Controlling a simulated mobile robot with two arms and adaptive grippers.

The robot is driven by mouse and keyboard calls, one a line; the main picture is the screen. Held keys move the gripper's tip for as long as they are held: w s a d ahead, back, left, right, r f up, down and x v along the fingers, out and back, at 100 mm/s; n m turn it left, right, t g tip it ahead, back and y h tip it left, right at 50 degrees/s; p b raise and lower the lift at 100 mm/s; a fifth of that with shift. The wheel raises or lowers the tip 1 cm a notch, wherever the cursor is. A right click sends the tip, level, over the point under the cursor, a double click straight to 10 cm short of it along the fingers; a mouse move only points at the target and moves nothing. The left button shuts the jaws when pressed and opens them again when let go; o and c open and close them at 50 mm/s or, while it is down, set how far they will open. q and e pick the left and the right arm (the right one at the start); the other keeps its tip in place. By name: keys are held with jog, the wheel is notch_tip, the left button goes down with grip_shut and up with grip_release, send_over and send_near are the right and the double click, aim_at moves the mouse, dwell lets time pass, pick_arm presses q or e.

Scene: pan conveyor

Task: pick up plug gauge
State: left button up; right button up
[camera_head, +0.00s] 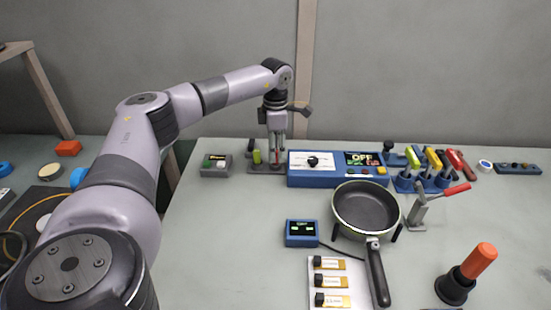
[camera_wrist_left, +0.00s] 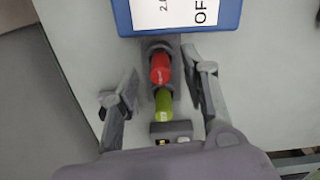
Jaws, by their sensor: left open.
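A plug gauge with a green handle (camera_head: 257,157) stands in a grey holder (camera_head: 252,169) at the back left of the table. In the left wrist view a red handle (camera_wrist_left: 160,68) and a green handle (camera_wrist_left: 164,104) sit one behind the other in the holder. I cannot tell whether they are one gauge or two. My left gripper (camera_head: 277,138) points down over the holder. In the left wrist view its open fingers (camera_wrist_left: 161,72) are on either side of the handles, apart from them. In the head view the gripper hides most of the red handle. My right gripper is not in view.
A blue control box (camera_head: 325,181) adjoins the holder on the right, and a small grey button box (camera_head: 216,165) stands to the left. A pan (camera_head: 367,207), a clamp (camera_head: 420,212) and an orange-handled tool (camera_head: 478,261) are farther right. The table's front left is clear.

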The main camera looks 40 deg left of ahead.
pick_arm(q)
notch_tip(320, 180, down, 2)
grip_shut()
dwell(0.6)
